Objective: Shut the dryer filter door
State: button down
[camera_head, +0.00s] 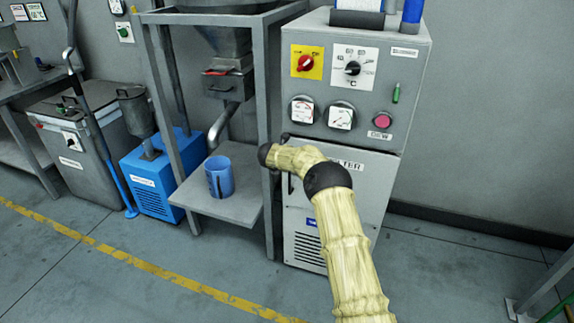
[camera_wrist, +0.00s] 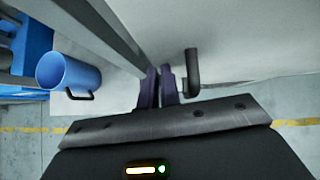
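The grey dryer (camera_head: 408,62) stands right of centre in the head view. Its filter door (camera_head: 371,190) is the lower front panel, partly covered by my arm; I cannot tell for sure how far it stands open. A dark upright handle (camera_head: 291,185) shows at the door's left side. In the wrist view a black bent handle (camera_wrist: 193,75) stands out from a pale panel (camera_wrist: 240,45). My gripper (camera_wrist: 159,72) has its two purple fingers close together with nothing seen between them. They are just left of the handle, seemingly apart from it. The head view hides the fingers.
A grey frame stand (camera_head: 266,110) rises just left of the dryer. A blue mug (camera_head: 219,177) sits on its low shelf and also shows in the wrist view (camera_wrist: 66,72). A blue unit (camera_head: 160,180) stands further left. The floor in front is clear.

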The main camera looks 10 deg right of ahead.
jog(key=shift+w+d+r, duration=0.15)
jog(key=shift+w+r, duration=0.25)
jog(key=shift+r, duration=0.15)
jog(key=s+a+r+b, duration=0.1)
jog(key=s+a+r, duration=0.5)
jog(key=s, duration=0.4)
jog(key=shift+s+b, duration=0.15)
jog(key=shift+b, duration=0.2)
jog(key=shift+a, duration=0.15)
